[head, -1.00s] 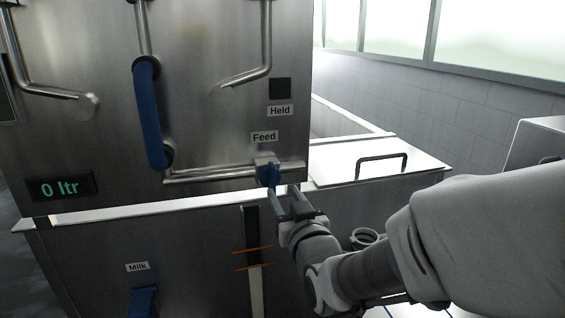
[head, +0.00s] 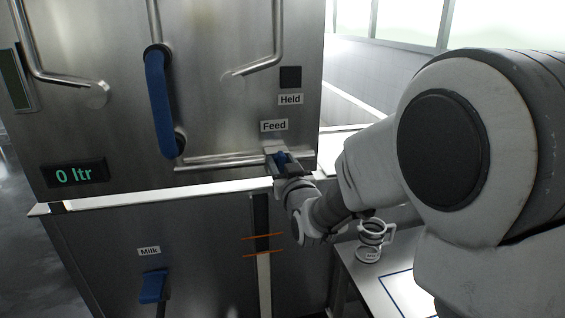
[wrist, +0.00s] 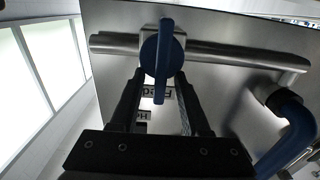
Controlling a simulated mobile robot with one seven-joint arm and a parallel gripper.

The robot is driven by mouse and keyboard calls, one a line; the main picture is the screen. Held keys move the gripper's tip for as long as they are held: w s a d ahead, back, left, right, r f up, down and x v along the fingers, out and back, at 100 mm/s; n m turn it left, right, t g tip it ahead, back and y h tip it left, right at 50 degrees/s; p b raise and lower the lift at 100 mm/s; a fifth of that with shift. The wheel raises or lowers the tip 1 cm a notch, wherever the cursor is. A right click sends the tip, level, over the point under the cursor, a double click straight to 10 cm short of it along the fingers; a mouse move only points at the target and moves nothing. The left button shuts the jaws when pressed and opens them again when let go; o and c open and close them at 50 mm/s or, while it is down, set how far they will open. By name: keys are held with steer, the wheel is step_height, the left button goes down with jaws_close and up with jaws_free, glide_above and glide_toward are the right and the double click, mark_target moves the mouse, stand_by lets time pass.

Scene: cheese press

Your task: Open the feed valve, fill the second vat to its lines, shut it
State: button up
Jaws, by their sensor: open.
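The feed valve's blue handle (head: 282,158) sits under the "Feed" label (head: 274,126) on the steel tank. My gripper (head: 284,172) is at the valve, partly covering it. In the wrist view the blue handle (wrist: 160,62) stands lengthwise, across the steel pipe (wrist: 225,52). My open fingers (wrist: 158,88) lie either side of its near end, with gaps visible. The vat below (head: 205,225) has a dark gauge strip (head: 262,215) with two orange lines (head: 264,238). A pale column (head: 264,285) in it tops out about at the lower line.
A display (head: 74,174) reads "0 ltr". A blue lever (head: 153,286) sits under the "Milk" label (head: 149,251). A white mug-like vessel (head: 374,236) stands on a side table at the right.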

steer(key=shift+c, duration=0.3)
jaws_close()
steer(key=shift+d+f+b, duration=0.1)
steer(key=shift+b, duration=0.4)
steer(key=m+b, duration=0.3)
steer(key=shift+d+f, duration=0.15)
steer(key=shift+d, duration=0.05)
steer(key=m+b, duration=0.1)
steer(key=b, duration=0.1)
steer(key=m+b, duration=0.2)
steer(key=shift+w+d+m, duration=0.15)
steer(key=shift+d+m, duration=0.15)
